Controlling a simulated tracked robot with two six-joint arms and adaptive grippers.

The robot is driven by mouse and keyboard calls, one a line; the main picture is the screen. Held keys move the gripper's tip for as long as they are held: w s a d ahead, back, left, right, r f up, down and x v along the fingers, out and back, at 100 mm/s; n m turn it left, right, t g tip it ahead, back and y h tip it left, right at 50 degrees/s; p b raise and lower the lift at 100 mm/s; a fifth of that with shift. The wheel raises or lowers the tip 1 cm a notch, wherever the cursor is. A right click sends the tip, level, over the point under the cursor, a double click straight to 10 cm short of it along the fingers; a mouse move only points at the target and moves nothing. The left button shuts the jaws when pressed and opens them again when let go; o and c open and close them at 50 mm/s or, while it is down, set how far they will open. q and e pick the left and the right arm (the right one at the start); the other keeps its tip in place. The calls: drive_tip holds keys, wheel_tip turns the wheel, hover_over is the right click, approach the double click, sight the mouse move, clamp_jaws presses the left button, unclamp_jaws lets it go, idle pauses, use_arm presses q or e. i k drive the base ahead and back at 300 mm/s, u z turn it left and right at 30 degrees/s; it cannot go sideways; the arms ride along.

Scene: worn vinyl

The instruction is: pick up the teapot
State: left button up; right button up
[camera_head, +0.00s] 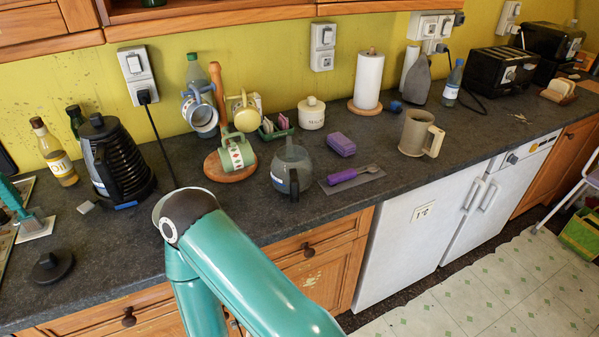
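The teapot (291,168) is a rounded, dark grey, glassy vessel with a pale label low on its front. It stands upright on the dark worktop (400,185), in the middle of the picture. A wooden mug stand is just behind and left of it, and a purple-handled tool (349,175) lies close to its right. A teal link of my arm (235,255) rises from the bottom edge to a dark, rounded joint in front of and left of the teapot, apart from it in the picture.
The mug stand (232,174) holds several cups. A black kettle (115,160) and bottles stand left. A purple block (341,144), a beige mug (420,134), a white pot (311,113) and a paper roll (368,80) stand right. The worktop's front edge is near the teapot.

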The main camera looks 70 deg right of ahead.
sight(291, 165)
drive_tip(key=u, duration=0.85)
drive_tip(key=i, duration=0.15)
drive_tip(key=u, duration=2.75)
drive_tip(key=k, duration=0.5)
drive_tip(key=z, duration=5.6)
drive_tip(key=k, duration=0.5)
drive_tip(key=z, duration=0.05)
